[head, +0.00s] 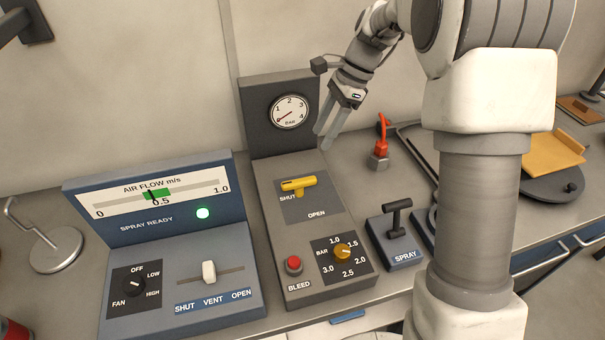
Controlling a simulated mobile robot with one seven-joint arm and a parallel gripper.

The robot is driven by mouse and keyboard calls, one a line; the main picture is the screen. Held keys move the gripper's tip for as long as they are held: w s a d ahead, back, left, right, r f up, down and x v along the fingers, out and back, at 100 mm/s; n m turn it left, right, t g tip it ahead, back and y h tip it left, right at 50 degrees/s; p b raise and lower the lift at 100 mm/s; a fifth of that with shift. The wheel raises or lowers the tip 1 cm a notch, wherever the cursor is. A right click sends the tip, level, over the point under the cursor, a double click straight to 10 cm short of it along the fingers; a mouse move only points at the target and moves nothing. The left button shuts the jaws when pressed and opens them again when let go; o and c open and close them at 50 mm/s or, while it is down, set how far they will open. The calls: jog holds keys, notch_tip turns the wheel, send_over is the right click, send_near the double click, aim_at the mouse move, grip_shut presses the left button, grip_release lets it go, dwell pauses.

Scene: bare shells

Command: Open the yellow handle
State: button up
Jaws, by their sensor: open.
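The yellow handle (299,183) is on the sloped face of a grey panel box (334,222) in the head view. It lies nearly level, its bar pointing left at the SHUT label; the OPEN label is below it to the right. My gripper (328,140) is above and to the right of the handle, apart from it, pointing down. Its fingers are parted with nothing seen between them. The round gauge (290,112) on the box's upright back has its needle near the low end.
On the same box are a red BLEED button (293,264) and an amber BAR knob (342,251). A blue AIR FLOW console (170,250) with a lit green lamp stands left. A SPRAY lever (396,219) and a red-handled valve (381,145) stand right.

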aim_at(299, 181)
jog(key=x, duration=1.3)
jog(key=shift+a+f, duration=0.15)
jog(key=shift+f, duration=0.2)
grip_shut()
